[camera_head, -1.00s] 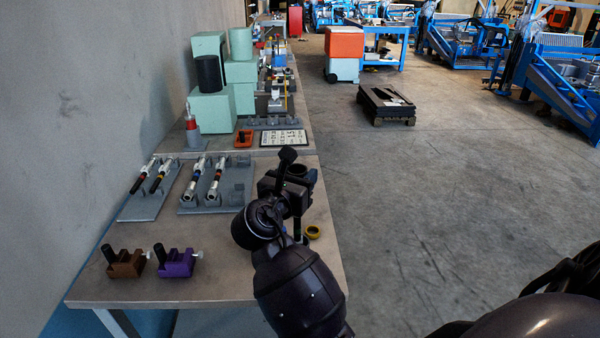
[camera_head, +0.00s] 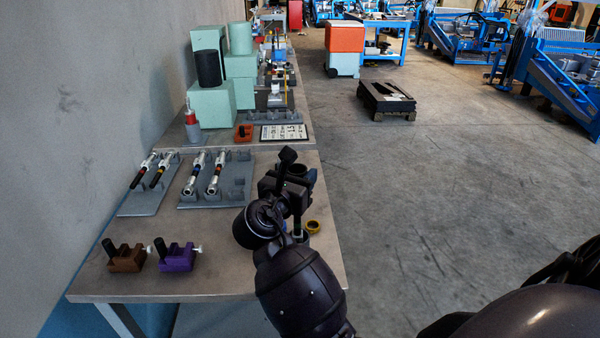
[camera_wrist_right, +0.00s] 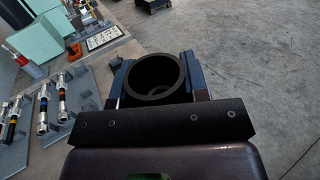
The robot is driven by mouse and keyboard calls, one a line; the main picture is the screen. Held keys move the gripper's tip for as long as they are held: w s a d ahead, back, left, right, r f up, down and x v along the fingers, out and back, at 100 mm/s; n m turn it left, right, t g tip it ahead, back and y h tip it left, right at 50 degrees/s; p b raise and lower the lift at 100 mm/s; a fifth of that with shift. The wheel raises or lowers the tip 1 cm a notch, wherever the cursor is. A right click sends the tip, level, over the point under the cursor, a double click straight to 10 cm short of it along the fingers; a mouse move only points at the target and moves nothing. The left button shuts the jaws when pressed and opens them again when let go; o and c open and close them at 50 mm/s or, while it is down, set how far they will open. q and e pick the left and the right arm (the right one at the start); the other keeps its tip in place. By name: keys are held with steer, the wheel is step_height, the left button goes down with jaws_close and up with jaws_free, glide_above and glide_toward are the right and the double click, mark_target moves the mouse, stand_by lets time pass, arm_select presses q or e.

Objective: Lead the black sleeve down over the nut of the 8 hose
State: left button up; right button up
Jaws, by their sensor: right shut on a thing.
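My right gripper (camera_head: 296,185) is shut on the black sleeve (camera_head: 302,171) above the near table's right side. In the right wrist view the sleeve (camera_wrist_right: 158,98) is an open dark cylinder between the two fingers, its mouth facing the camera. A smaller round shape shows deep inside it, too dark to tell whether it is a nut. Below the gripper a yellow ring (camera_head: 313,227) is partly hidden behind my arm. The 8 hose and its nut cannot be made out. My left gripper is out of view.
Banded hoses lie on two grey racks (camera_head: 240,183) at the left. A brown block (camera_head: 126,263) and a purple block (camera_head: 177,263) sit at the near edge. A number card (camera_head: 284,133) and green boxes (camera_head: 210,104) stand farther back. The table's front middle is clear.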

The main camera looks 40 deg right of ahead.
steer(key=shift+f, duration=0.1)
steer(key=o, duration=1)
steer(key=b+v, duration=0.1)
steer(key=v, duration=0.6)
steer(key=shift+s+a, duration=0.1)
steer(key=shift+a, duration=0.15)
